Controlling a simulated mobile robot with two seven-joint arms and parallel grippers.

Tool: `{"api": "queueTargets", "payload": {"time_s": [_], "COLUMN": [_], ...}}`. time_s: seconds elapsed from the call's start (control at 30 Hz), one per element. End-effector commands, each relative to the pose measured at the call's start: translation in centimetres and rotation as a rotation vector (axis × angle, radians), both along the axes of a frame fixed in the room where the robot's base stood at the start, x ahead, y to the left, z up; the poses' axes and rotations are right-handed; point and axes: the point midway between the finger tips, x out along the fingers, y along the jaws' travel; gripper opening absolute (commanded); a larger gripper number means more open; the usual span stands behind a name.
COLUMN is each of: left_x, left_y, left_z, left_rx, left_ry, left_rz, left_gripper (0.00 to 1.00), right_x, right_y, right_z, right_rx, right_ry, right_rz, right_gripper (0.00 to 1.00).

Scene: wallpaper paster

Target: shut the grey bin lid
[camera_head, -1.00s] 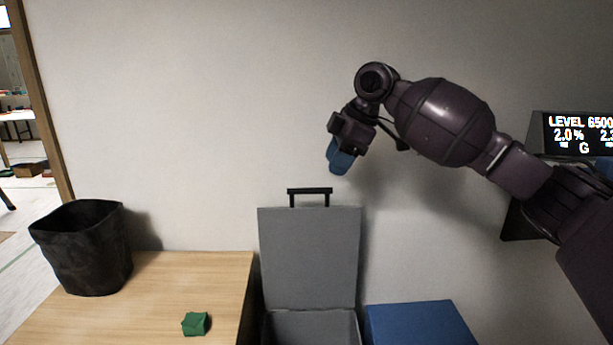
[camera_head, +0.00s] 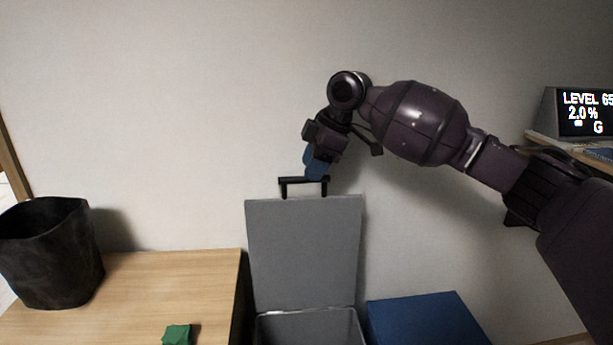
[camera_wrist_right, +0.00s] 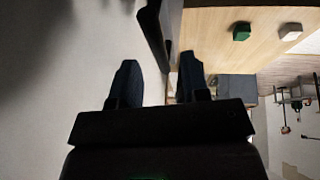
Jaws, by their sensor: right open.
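The grey bin lid (camera_head: 305,250) stands raised and upright against the wall in the head view, with a black handle (camera_head: 303,182) on its top edge. The grey bin (camera_head: 310,325) below it is open, and its lower part is cut off by the frame. My right gripper (camera_head: 316,172) is at the handle, by its right half, pointing down. I cannot tell whether it touches the handle. In the right wrist view its two blue fingers (camera_wrist_right: 158,82) are apart with nothing seen between them. My left gripper is not in view.
A wooden table (camera_head: 190,280) stands left of the bin, with a black basket (camera_head: 48,255) and a green block (camera_head: 177,334) on it. A blue box (camera_head: 425,318) is right of the bin. A display (camera_head: 583,113) stands at the far right.

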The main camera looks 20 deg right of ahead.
Motion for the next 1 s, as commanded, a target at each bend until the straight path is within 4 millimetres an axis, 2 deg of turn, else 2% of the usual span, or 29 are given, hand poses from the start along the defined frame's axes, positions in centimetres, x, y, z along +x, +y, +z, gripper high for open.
{"api": "queueTargets", "payload": {"time_s": [0.03,0.17,0.57,0.83,1.0], "left_x": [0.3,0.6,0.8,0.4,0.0], "left_y": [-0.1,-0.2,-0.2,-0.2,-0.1], "left_z": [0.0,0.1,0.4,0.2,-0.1], "left_rx": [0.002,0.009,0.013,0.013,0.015], "left_ry": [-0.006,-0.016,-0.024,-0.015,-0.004], "left_rz": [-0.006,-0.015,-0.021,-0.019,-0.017], "left_gripper": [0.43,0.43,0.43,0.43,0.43], "right_x": [0.2,0.5,0.6,0.6,0.6], "right_y": [0.2,0.6,0.8,0.8,0.8], "right_z": [-1.0,-1.8,-1.9,-2.0,-2.0], "right_rx": [-0.001,0.000,0.000,0.000,0.001], "right_ry": [0.005,0.002,-0.003,-0.002,-0.002], "right_rz": [0.001,0.001,0.000,0.000,0.001], "right_gripper": [0.42,0.42,0.42,0.02,0.00]}}
